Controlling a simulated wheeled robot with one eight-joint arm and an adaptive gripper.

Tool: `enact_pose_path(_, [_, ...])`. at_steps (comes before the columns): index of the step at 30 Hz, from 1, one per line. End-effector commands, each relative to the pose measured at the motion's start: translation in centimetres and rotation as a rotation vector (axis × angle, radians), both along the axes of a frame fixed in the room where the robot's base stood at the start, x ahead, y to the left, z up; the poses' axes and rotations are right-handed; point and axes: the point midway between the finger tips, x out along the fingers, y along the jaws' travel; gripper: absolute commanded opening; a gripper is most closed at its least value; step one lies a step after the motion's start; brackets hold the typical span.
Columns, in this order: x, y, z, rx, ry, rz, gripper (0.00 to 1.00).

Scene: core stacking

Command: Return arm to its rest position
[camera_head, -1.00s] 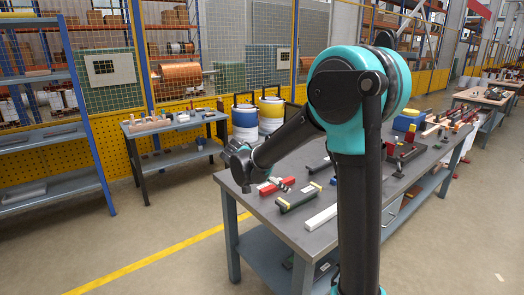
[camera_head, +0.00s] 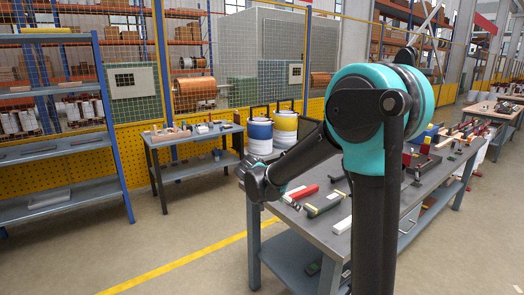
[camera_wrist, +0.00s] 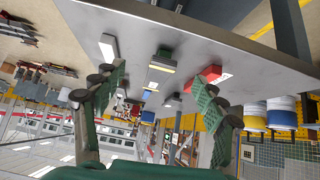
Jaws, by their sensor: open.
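My gripper (camera_wrist: 155,108) is open in the wrist view, its two green-padded fingers spread wide with nothing between them. In the head view my arm is bent, with its end hanging near the left end of the grey workbench (camera_head: 318,228). The wrist view shows the benchtop upside down (camera_wrist: 225,45). A red bar (camera_wrist: 212,73), a dark bar with yellow bands (camera_wrist: 160,70) and a white block (camera_wrist: 108,45) lie on it beyond the fingertips. The head view also shows the red bar (camera_head: 304,192), the banded bar (camera_head: 323,204) and the white block (camera_head: 342,225), partly hidden by my arm.
A smaller workbench (camera_head: 190,135) with small parts stands at the back left. A blue-framed shelf (camera_head: 65,148) is at far left. A blue-white drum (camera_head: 259,137) and a yellow-white drum (camera_head: 285,128) stand behind the bench. The floor at front left is clear.

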Motion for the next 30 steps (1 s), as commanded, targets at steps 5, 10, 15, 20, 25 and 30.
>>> enact_pose_path(5, [-1.6,-1.8,-0.7,0.014,0.061,0.049,0.72])
enact_pose_path(10, [-4.0,-3.9,-1.8,0.039,0.142,0.127,0.72])
enact_pose_path(15, [-7.6,-6.3,-3.3,0.079,0.233,0.241,0.72])
enact_pose_path(20, [-12.9,-8.7,-5.7,0.140,0.319,0.416,0.72])
enact_pose_path(25, [-19.1,-9.8,-8.5,0.196,0.355,0.645,0.72])
enact_pose_path(30, [-22.8,-9.7,-10.3,0.211,0.338,0.808,0.72])
